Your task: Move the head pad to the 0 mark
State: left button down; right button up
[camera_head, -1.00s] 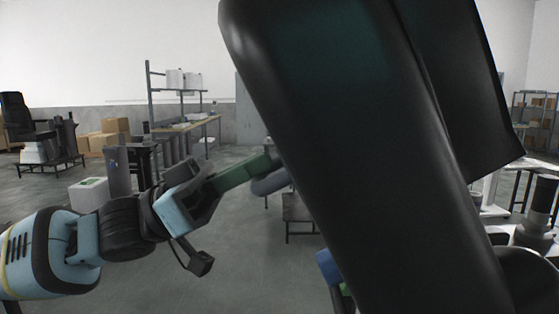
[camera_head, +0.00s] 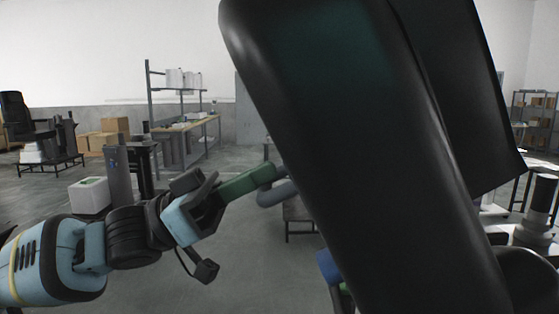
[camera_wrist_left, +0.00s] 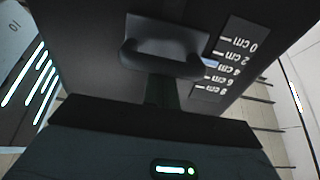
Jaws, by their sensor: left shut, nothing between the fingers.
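A large black padded panel (camera_head: 340,150) fills the middle of the head view; I take it to be the chair back, with a second dark pad behind it at right. My left gripper (camera_head: 272,172), with green fingers, is at the panel's left edge, beside a grey curved handle (camera_head: 276,194). It is shut with nothing visible between the fingers. In the left wrist view a dark grey handle (camera_wrist_left: 165,60) stands on a black surface. Beside it is an upside-down scale (camera_wrist_left: 232,62) marked 0 to 8 cm. A small bluish pointer (camera_wrist_left: 210,63) sits near the 4 cm mark. The right gripper does not show.
A workbench with shelf (camera_head: 185,125), cardboard boxes (camera_head: 105,135), a white box (camera_head: 90,195) and another black chair (camera_head: 15,115) stand at the left. A shelf rack (camera_head: 535,120) is at the far right.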

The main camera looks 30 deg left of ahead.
aim_at(266, 201)
pick_arm(q)
jog(key=shift+w+d+f, duration=0.1)
jog(key=shift+d+f, duration=0.1)
jog(key=shift+f, duration=0.25)
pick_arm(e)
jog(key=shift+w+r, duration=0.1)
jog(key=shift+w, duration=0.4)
pick_arm(q)
jog(key=shift+w+d+f, duration=0.15)
jog(key=shift+d+f, duration=0.05)
jog(key=shift+f, duration=0.3)
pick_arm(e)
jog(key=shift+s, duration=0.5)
pick_arm(q)
jog(key=shift+w+d+f, duration=0.1)
jog(key=shift+d+f, duration=0.05)
jog(key=shift+f, duration=0.2)
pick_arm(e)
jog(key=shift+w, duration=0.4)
pick_arm(q)
jog(key=shift+d+f, duration=0.1)
jog(key=shift+f, duration=0.1)
jog(key=shift+r, duration=0.1)
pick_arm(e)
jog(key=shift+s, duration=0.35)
